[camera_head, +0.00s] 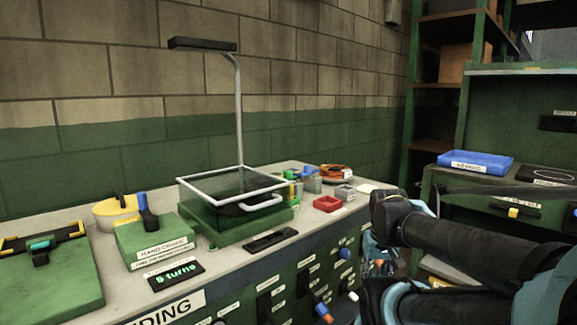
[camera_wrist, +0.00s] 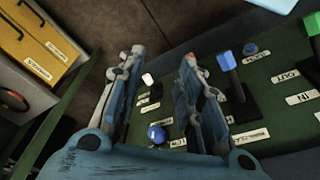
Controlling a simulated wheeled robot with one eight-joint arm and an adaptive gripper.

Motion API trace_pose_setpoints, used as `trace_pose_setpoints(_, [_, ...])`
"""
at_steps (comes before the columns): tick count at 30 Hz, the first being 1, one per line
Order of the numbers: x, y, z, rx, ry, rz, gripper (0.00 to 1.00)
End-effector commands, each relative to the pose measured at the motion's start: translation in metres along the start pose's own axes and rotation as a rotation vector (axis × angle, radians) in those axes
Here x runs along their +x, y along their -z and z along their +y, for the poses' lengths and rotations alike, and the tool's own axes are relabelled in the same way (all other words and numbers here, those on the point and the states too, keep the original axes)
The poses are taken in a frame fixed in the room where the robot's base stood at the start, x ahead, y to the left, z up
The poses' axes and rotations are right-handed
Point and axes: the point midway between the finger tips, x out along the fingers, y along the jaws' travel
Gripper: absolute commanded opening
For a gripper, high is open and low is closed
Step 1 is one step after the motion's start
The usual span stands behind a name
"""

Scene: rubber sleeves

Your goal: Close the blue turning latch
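Several blue controls sit on the green cabinet front, and I cannot tell which is the blue turning latch. In the wrist view, a blue round knob (camera_wrist: 157,136) shows between my gripper's fingers, low in the picture. In the head view, a blue-ended lever (camera_head: 323,312) and a blue knob (camera_head: 344,253) show on the cabinet front; my arm hides part of the right side.
The worktop holds a green box with a blue lever (camera_head: 143,205), a glass-lidded frame (camera_head: 215,190) and a red tray (camera_head: 327,204). A blue tray (camera_head: 475,162) lies on the right-hand bench.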

Motion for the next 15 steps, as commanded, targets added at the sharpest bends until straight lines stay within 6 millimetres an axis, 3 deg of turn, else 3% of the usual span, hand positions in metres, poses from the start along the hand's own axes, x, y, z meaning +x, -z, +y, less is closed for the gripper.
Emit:
trace_pose_setpoints(11, [0.0001,-0.0002,0.0000,0.000,0.000,0.000,0.33])
trace_pose_setpoints(13, [-0.0002,0.0001,0.0000,-0.001,0.000,0.000,0.47])
trace_pose_setpoints(15, [-0.0096,-0.0047,-0.0005,-0.009,0.000,0.010,0.51])
